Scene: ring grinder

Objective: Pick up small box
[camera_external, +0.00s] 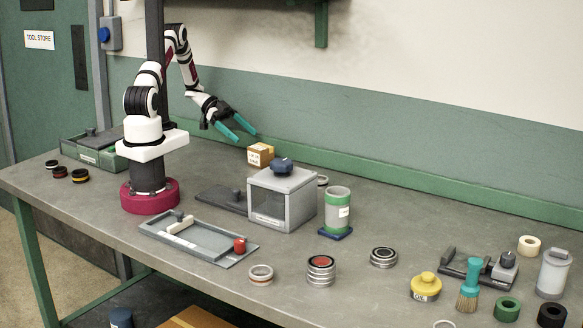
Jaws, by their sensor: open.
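The small box (261,155) is a brown cardboard cube with a light label. It stands on the workbench near the back edge, behind a grey lidded container. My gripper (239,131) has two teal fingers and is open and empty. In the picture it hangs above and left of the small box, apart from it. The lower part of the box's right side is close to the container's dark blue knob in the picture. The exact gap in depth between fingers and box is hard to tell.
The grey container (297,207) with a blue knob (282,166) stands just in front of the box. A dark flat plate (222,199), a green-grey cup (338,203) and a shallow tray (170,235) are nearby.

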